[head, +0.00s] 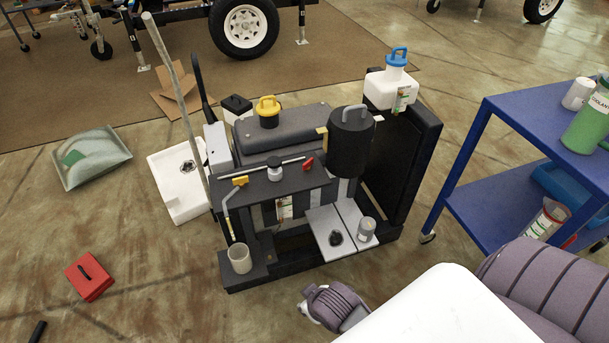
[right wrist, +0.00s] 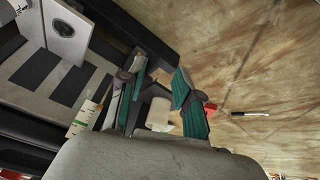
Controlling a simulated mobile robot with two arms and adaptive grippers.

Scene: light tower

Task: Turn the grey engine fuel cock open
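The engine unit (head: 285,130) stands in a black frame in the middle of the head view. A pipe along its front shelf carries a yellow lever (head: 240,181), a small pale grey round fitting (head: 275,171) and a red lever (head: 308,163). I cannot tell which part is the grey fuel cock, or whether it is open. My right gripper (right wrist: 160,100) shows green-padded fingers spread apart in the right wrist view, with nothing held between them. A pale cup (right wrist: 159,114) appears beyond the gap. My left gripper is not in view.
A beige cup (head: 239,260) stands at the frame's front left corner. A black canister (head: 351,145) and a blue-capped white jug (head: 393,88) stand on the right. A blue cart (head: 500,125) stands further right. A red box (head: 90,277) lies on open floor at left.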

